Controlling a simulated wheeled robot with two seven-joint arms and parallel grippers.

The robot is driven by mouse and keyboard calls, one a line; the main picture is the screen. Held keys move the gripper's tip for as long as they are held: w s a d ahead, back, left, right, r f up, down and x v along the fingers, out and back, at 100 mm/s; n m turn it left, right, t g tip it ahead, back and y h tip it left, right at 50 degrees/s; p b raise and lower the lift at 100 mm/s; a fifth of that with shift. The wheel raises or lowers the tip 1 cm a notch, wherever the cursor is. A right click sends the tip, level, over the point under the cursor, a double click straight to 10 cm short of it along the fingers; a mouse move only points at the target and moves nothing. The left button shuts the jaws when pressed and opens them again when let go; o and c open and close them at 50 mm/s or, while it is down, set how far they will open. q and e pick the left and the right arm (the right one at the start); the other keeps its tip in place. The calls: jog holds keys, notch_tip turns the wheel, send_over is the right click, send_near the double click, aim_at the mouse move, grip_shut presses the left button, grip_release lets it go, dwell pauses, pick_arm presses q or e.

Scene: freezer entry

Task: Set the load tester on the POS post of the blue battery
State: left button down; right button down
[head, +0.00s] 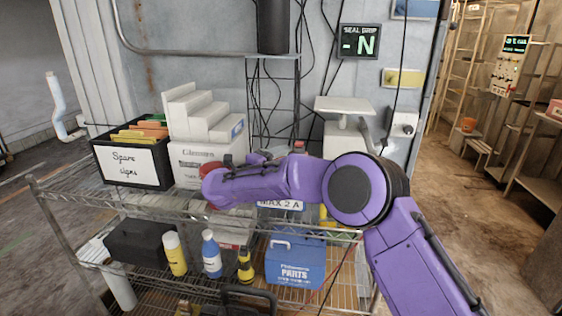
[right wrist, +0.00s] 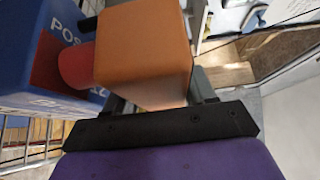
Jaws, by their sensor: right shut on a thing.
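In the right wrist view my right gripper (right wrist: 160,95) is shut on an orange block-shaped load tester (right wrist: 143,50), with one finger on each side. The blue battery (right wrist: 40,50) is at the left with the letters "POS" on it. A red cylindrical post (right wrist: 76,66) stands out from a dark red patch beside that lettering. The load tester's left side is right beside the post's end; I cannot tell whether they touch. In the head view my purple right arm reaches left across the upper shelf and hides the battery and load tester. My left gripper is out of view.
A black "Spare signs" bin (head: 134,163) and a white box (head: 197,163) with steps on top stand left on the wire shelf (head: 60,182). Bottles and a blue "PARTS" box (head: 295,262) are below. A white scale-like stand (head: 344,107) is behind my arm.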

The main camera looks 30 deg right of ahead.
jog(key=shift+f, duration=0.25)
jog(key=shift+c, duration=1.4)
grip_release()
jog(key=shift+a, duration=0.1)
jog(key=shift+s+a, duration=0.1)
jog(key=shift+a, duration=0.2)
jog(key=v, duration=0.7)
jog(key=shift+p, duration=0.35)
